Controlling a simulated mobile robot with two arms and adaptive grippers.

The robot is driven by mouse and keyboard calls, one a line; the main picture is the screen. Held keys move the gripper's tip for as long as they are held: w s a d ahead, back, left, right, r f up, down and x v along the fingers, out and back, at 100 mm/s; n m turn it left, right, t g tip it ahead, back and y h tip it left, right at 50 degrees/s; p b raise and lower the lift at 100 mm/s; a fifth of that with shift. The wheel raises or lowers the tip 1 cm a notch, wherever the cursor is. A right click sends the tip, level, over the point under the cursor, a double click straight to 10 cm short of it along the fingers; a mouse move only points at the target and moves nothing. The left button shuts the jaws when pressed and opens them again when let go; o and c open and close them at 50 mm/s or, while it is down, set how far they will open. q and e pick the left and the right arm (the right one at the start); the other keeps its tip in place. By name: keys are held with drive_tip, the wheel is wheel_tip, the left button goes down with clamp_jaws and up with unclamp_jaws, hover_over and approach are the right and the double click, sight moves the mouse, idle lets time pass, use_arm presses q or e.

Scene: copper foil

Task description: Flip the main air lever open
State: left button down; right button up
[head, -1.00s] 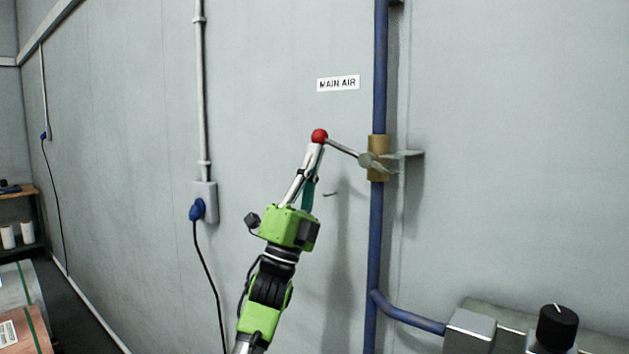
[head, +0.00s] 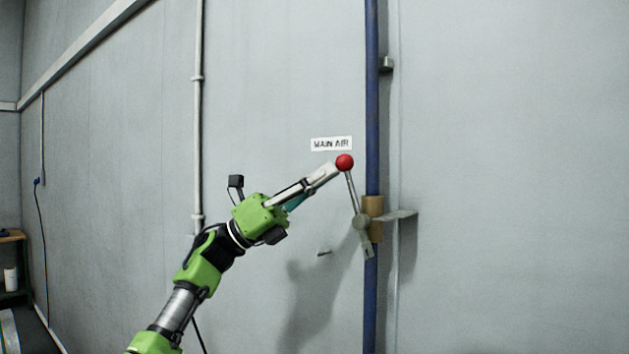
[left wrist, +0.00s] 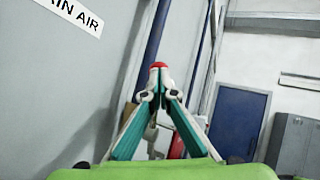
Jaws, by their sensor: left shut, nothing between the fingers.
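The main air lever (head: 352,193) is a thin metal arm with a red ball knob (head: 344,162) at its tip. It points steeply up and slightly left from the brass valve (head: 373,207) on the blue vertical pipe. My left gripper (head: 332,171) is shut and empty, its fingertips at the left side of the red knob and seemingly touching it. In the left wrist view the closed fingertips (left wrist: 159,92) stand in front of the red knob (left wrist: 158,65), partly hiding it. My right gripper is not in view.
The MAIN AIR label (head: 331,143) is on the wall just above the knob. The blue pipe (head: 372,90) runs up the wall, with a bracket at the valve. A grey conduit (head: 197,120) stands to the left. The wall on the right is clear.

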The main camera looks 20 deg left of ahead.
sight(342, 163)
use_arm(q)
drive_tip(key=shift+s+d+r, duration=0.2)
drive_tip(key=shift+d+r, duration=0.1)
drive_tip(key=shift+d, duration=0.25)
drive_tip(key=shift+s+d+r, duration=0.15)
drive_tip(key=shift+d+r, duration=0.15)
drive_tip(key=shift+d, duration=0.25)
drive_tip(key=shift+s+d+r, duration=0.1)
drive_tip(key=shift+d+r, duration=0.05)
drive_tip(key=shift+d, duration=0.05)
